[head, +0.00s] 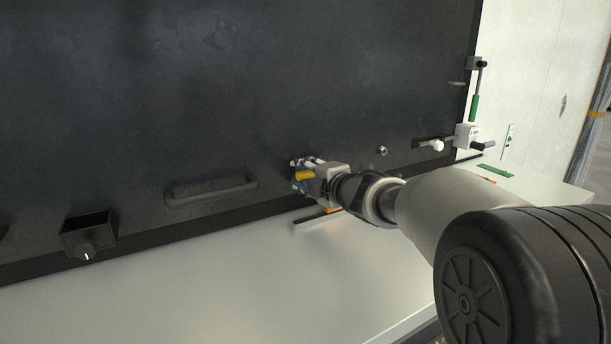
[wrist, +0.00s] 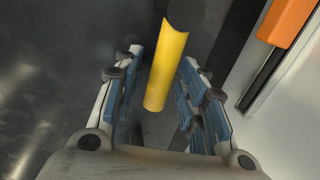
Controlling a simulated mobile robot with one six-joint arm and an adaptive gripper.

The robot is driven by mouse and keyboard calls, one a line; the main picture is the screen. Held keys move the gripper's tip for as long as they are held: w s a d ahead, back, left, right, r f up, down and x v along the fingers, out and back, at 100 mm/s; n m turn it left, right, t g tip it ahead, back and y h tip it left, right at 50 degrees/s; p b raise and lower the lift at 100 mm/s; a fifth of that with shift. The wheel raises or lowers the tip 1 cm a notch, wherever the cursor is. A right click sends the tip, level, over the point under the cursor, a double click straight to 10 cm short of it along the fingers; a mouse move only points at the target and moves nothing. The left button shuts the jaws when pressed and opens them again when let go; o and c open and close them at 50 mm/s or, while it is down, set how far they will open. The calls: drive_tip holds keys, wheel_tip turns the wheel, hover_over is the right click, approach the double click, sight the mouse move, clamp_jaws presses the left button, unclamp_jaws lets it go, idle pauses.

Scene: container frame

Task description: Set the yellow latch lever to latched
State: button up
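The yellow latch lever (wrist: 167,70) is a short yellow cylinder. In the wrist view it lies between the two blue-padded fingers of my gripper (wrist: 160,98). A gap shows on each side of it, so the fingers are open around it and do not visibly touch it. The lever's upper end meets a dark round part (wrist: 186,12). In the head view the yellow lever (head: 304,175) shows at my gripper (head: 298,176), close to the dark panel; my gripper hides much of the latch there. I cannot tell the latch's setting.
The dark panel (head: 220,80) carries a handle (head: 210,190), a knob box (head: 88,235) and a small round stud (head: 382,150). A white-knobbed lever (head: 437,145) and a green-handled lever (head: 475,105) are at right. An orange piece (wrist: 285,22) on a dark rail is near my gripper. The white ledge (head: 200,290) is mostly clear.

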drive_tip(key=shift+s, duration=0.1)
drive_tip(key=v, duration=1.2)
drive_tip(key=s+d+f+m+g+h, duration=0.1)
drive_tip(key=s+d+f+m+h, duration=0.2)
drive_tip(key=s+d+m+h, duration=1)
drive_tip(key=s+f+m+g+y, duration=0.1)
drive_tip(key=s+f+m+g, duration=0.1)
drive_tip(key=s+f+m, duration=0.2)
drive_tip(key=s+f+m+g+y, duration=0.1)
drive_tip(key=s+f+m+g, duration=0.2)
drive_tip(key=s, duration=0.8)
drive_tip(key=s+d+f+m+g+y, duration=0.1)
drive_tip(key=s+f+m+g+y, duration=0.1)
drive_tip(key=s+f+m, duration=0.3)
drive_tip(key=s+f, duration=0.1)
drive_tip(key=s, duration=0.2)
